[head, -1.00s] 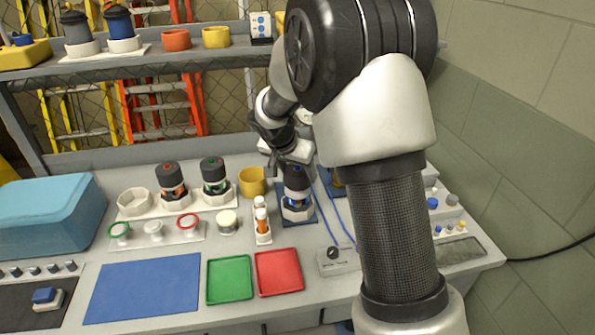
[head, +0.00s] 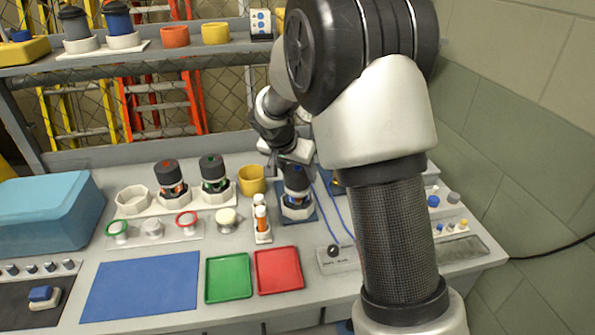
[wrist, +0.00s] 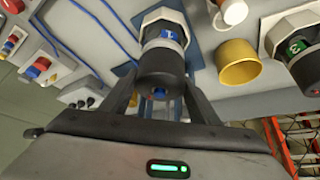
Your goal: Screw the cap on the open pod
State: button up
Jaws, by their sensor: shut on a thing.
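The pod with a blue numbered band (wrist: 168,34) stands upright in a white eight-sided holder (head: 297,212) on a blue mat. A dark grey cap (wrist: 162,66) sits at the pod's top, in line with it. My gripper (wrist: 158,100) is shut on this cap, with one finger on each side. In the head view my gripper (head: 291,166) is right above the pod, partly hidden by my own arm. I cannot tell how far the cap is seated or threaded.
Two capped pods, one red-marked (head: 168,178) and one green-marked (head: 213,172), stand to the left. A yellow cup (head: 252,181) and a rack of orange-and-white vials (head: 262,224) are close by. Blue cables (head: 330,205) run at the right. Red (head: 278,271) and green (head: 229,278) trays lie empty in front.

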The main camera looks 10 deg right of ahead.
jog(key=shift+f+b, duration=0.45)
jog(key=shift+b, duration=0.2)
jog(key=o, duration=1.1)
jog(key=shift+o, duration=0.2)
jog(key=shift+o, duration=0.2)
jog(key=v, duration=1.7)
jog(key=shift+r+p, duration=0.25)
jog(key=shift+p, duration=0.2)
